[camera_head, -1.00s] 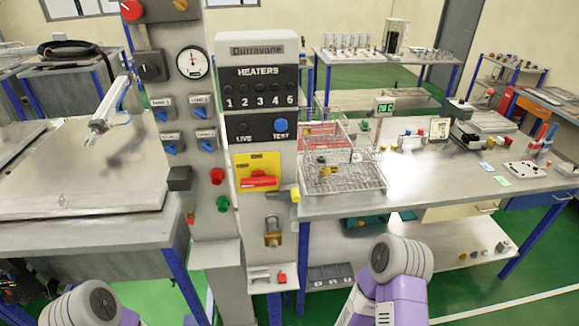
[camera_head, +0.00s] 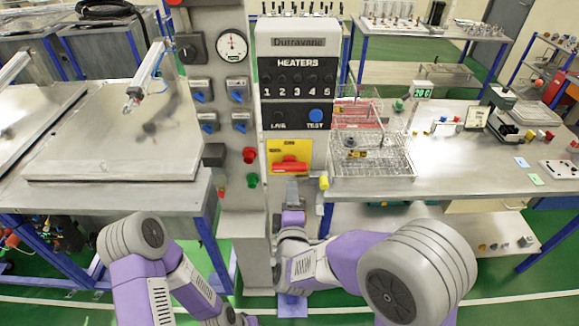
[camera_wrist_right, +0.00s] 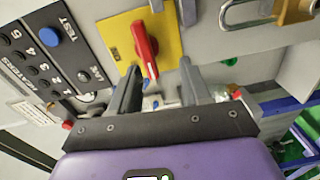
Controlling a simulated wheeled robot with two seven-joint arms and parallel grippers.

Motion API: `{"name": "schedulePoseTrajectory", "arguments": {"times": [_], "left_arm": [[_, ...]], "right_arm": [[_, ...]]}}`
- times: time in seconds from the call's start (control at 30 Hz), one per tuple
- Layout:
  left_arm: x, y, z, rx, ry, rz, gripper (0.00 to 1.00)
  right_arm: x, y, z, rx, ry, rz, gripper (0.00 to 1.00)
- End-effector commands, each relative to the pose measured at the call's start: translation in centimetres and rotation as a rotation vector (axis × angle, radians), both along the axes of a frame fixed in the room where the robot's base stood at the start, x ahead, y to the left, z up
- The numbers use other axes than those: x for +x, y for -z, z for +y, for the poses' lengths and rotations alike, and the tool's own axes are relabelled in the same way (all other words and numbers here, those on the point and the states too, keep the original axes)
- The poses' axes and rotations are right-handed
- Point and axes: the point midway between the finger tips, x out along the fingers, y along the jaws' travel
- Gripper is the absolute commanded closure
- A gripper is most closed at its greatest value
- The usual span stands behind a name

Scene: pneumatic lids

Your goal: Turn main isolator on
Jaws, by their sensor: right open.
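The main isolator is a red rotary handle (camera_head: 289,166) on a yellow plate (camera_head: 279,149), low on the grey Durravane panel. Its handle lies roughly horizontal in the head view. In the wrist view the red handle (camera_wrist_right: 147,56) stands out from the yellow plate (camera_wrist_right: 165,30), just beyond and between my fingers. My right gripper (camera_head: 291,189) is just below the isolator, pointing at the panel; it also shows in the wrist view (camera_wrist_right: 160,72). Its fingers are open with a gap, and I see no grip on the handle. My left arm shows low at left, but its gripper is not visible.
A brass padlock (camera_wrist_right: 296,10) hangs beside the isolator. A yellow-tipped part (camera_head: 324,182) juts out at its lower right. Red (camera_head: 249,155) and green (camera_head: 253,181) buttons are at left. A wire basket (camera_head: 372,160) stands on the bench at right.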

Motion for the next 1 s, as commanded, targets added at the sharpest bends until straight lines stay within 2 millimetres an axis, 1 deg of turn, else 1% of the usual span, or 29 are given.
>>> {"name": "schedulePoseTrajectory", "arguments": {"times": [0.03, 0.13, 0.27, 0.5, 0.6, 0.73, 0.97, 1.0], "left_arm": [[0.0, -0.2, 0.0, 0.000, 0.000, 0.000, 0.57], [0.0, -0.3, 0.0, 0.000, 0.000, 0.000, 0.57], [0.0, -0.3, 0.0, 0.000, 0.000, 0.000, 0.57], [0.0, -0.6, 0.0, 0.000, 0.000, 0.000, 0.57], [0.0, -0.7, 0.0, 0.000, 0.000, 0.000, 0.57], [0.0, -0.8, 0.0, 0.000, 0.000, 0.000, 0.57], [0.0, -0.8, 0.0, 0.000, 0.000, 0.000, 0.57], [0.0, -0.8, 0.0, 0.000, 0.000, 0.000, 0.57]], "right_arm": [[-0.2, -1.1, 0.3, -0.027, 0.002, -0.026, 0.53], [0.1, -2.0, 0.3, -0.056, 0.010, -0.048, 0.53], [1.7, -2.0, 0.3, -0.061, 0.014, -0.050, 0.53], [5.5, -1.9, 0.3, -0.061, 0.011, -0.048, 0.53], [6.5, -1.9, 0.3, -0.060, 0.010, -0.048, 0.53], [7.2, -1.9, 0.3, -0.060, 0.009, -0.047, 0.53], [7.2, -1.9, 0.4, -0.059, 0.008, -0.048, 0.53], [7.2, -1.9, 0.4, -0.059, 0.008, -0.047, 0.56]]}}
